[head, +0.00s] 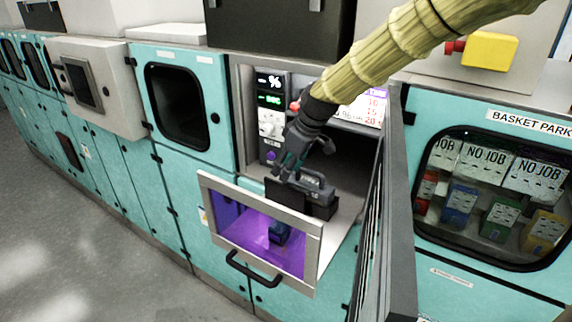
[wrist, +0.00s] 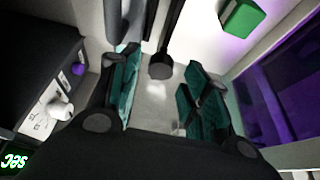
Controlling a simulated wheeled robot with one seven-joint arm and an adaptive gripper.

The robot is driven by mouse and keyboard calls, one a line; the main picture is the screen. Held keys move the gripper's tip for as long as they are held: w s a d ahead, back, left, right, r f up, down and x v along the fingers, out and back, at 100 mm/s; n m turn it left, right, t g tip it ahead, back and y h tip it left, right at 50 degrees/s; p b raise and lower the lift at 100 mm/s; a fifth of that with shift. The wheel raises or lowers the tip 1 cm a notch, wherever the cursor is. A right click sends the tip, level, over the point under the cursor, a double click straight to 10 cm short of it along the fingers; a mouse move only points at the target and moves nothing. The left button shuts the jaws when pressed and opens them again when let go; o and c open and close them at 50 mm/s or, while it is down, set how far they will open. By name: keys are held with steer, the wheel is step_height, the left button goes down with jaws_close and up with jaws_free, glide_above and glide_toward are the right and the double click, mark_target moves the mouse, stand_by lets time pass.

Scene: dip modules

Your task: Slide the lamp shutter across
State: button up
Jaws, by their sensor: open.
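My gripper (head: 292,165) is inside the open bay of the teal machine, in front of the control panel. In the wrist view my gripper (wrist: 160,95) has its two teal-lined fingers apart, with nothing held. A black round-ended post (wrist: 161,66) on a dark bar lies between and beyond the fingers, apart from them. I cannot tell whether it is the lamp shutter's handle. In the head view a dark plate (head: 284,192) and a grey device with a handle (head: 320,186) sit just below the gripper. The lamp shutter is not clearly identifiable.
A steel-framed front (head: 309,262) with a violet-lit window and black handle (head: 252,272) stands below the bay. The control panel (head: 270,122) is at the bay's left. An upright dark panel (head: 398,200) borders the right. A green block (wrist: 240,17) shows in the wrist view.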

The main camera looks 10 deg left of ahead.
steer(key=shift+x, duration=0.75)
jaws_close()
steer(key=shift+s+d+r, duration=0.1)
steer(key=shift+s+d, duration=0.2)
steer(key=shift+d, duration=0.35)
steer(key=shift+s+d, duration=0.3)
steer(key=shift+d, duration=0.35)
jaws_free()
steer(key=shift+a, duration=0.15)
steer(key=shift+r, duration=0.1)
steer(key=v, duration=1.1)
steer(key=shift+d+r, duration=0.25)
steer(key=shift+r, duration=0.1)
